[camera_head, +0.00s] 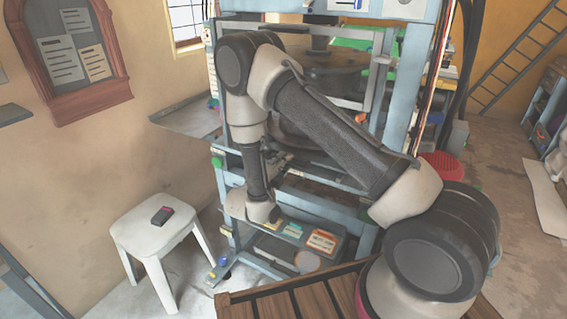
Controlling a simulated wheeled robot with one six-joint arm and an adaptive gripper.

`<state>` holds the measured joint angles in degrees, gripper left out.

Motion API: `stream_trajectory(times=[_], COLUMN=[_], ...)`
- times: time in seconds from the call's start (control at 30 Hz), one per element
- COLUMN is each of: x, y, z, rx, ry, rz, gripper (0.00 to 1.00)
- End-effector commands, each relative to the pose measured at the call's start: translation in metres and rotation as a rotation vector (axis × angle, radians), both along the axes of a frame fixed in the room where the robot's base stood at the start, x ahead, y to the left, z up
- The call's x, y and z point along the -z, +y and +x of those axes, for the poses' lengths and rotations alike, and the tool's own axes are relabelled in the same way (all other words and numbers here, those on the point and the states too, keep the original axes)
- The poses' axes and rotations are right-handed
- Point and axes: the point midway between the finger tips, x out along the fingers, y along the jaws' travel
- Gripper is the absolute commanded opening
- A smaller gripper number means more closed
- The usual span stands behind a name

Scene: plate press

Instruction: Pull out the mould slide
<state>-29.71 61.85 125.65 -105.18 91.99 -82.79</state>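The plate press is a tall light-blue frame (226,180) in the middle of the view, with dark parts inside it. My arm reaches across its front, bends high at the upper left of the frame and hangs down to a pale wrist low on the frame's left side. I cannot make out my gripper's fingers, which are hidden by the wrist and frame. The mould slide cannot be clearly picked out. My arm covers much of the press's middle, where a slide could be hidden.
A low shelf in the frame holds a grey tray (345,243) with coloured items. A grey side shelf (186,118) juts left. Floor is open at the right.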

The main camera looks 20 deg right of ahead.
Motion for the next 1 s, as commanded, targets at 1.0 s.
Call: stream_trajectory(times=[1.0], x=[0.001], y=[0.047], z=[-0.044], rx=[-0.008], ry=[0.002], rz=[0.001], gripper=[0.00])
